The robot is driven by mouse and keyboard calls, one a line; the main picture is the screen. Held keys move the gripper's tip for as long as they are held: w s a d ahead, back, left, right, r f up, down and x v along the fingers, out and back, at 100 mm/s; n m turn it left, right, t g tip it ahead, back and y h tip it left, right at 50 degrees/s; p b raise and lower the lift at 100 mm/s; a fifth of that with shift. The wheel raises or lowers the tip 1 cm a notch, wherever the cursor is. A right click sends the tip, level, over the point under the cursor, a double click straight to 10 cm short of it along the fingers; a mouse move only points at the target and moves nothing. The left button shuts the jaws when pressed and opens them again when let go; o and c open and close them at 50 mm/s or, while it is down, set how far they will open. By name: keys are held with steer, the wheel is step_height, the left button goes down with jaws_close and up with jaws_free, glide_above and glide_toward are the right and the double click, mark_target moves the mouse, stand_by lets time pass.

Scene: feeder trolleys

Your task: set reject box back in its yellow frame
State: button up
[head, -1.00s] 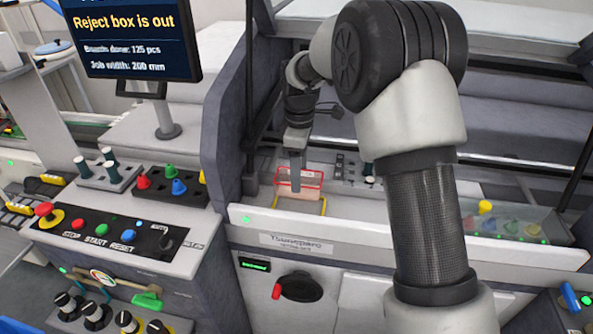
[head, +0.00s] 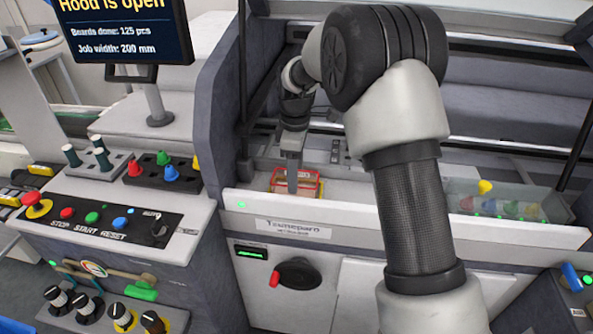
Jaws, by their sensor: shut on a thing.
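The reject box (head: 309,184), small and see-through with red edges, is low inside the machine, just behind the white front ledge. The yellow frame (head: 321,191) shows only as thin bits of yellow close around the box, which appears to sit down within it. My gripper (head: 292,184) points straight down at the box and is shut on its wall. The fingertips and the box's underside are partly hidden, so the exact contact is hard to see.
The screen (head: 125,30) reads "Hood is open". The white front ledge (head: 400,222) runs before the box. A clear bin with coloured parts (head: 495,202) stands at right. A control panel (head: 100,220) with buttons is at left. A dark side wall (head: 222,110) rises left of the box.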

stand_by(0.3)
steer(key=o, duration=1.4)
step_height(320, 180, up, 8)
steer(key=p, duration=0.6)
